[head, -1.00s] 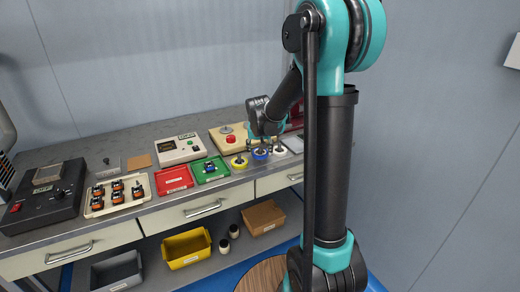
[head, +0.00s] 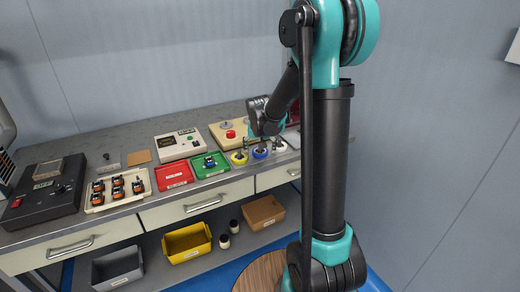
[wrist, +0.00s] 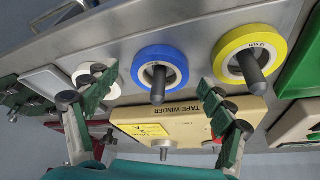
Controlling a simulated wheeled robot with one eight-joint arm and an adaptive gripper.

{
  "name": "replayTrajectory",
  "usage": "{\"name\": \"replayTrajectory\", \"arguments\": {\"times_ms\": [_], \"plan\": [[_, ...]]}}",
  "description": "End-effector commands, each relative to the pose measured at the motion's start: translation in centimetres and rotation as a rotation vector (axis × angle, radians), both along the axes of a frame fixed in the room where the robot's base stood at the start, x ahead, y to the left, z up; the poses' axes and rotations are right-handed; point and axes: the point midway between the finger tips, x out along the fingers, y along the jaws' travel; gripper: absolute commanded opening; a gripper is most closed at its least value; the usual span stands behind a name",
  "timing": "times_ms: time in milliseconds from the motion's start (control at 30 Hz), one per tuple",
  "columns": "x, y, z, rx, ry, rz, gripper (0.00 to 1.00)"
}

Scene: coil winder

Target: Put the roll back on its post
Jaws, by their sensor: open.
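The blue roll (wrist: 160,73) sits around a dark post (wrist: 158,86) on the bench, and the post's end stands out through its hole. The blue roll also shows in the head view (head: 260,153), below my gripper. The yellow roll (wrist: 251,54) is around its own post, to the right in the wrist view. A white roll (wrist: 98,78) is at the left, partly hidden by a finger. My gripper (wrist: 154,88) is open and empty, its two green-tipped fingers spread wide with the blue roll in view between them. The fingers appear apart from the blue roll.
The beige tape winder (wrist: 185,122) with a red button stands behind the rolls. The green tray (head: 210,165) and red tray (head: 174,174) lie left of the yellow roll in the head view. Bins sit on the shelf below, including a yellow one (head: 187,243).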

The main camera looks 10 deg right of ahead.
Motion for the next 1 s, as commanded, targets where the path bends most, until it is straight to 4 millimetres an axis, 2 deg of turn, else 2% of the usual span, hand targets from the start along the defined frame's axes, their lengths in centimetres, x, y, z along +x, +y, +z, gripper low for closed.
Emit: {"name": "replayTrajectory", "arguments": {"times_ms": [233, 367, 800, 1000], "plan": [[-0.1, 0.0, 0.3, 0.0, 0.0, 0.0, 0.82], [-0.6, 0.1, 1.3, 0.0, 0.0, 0.001, 0.82], [-3.5, 0.7, 8.4, 0.0, 0.0, 0.0, 0.82], [-4.3, 0.9, 10.5, 0.0, 0.0, 0.001, 0.82]]}}
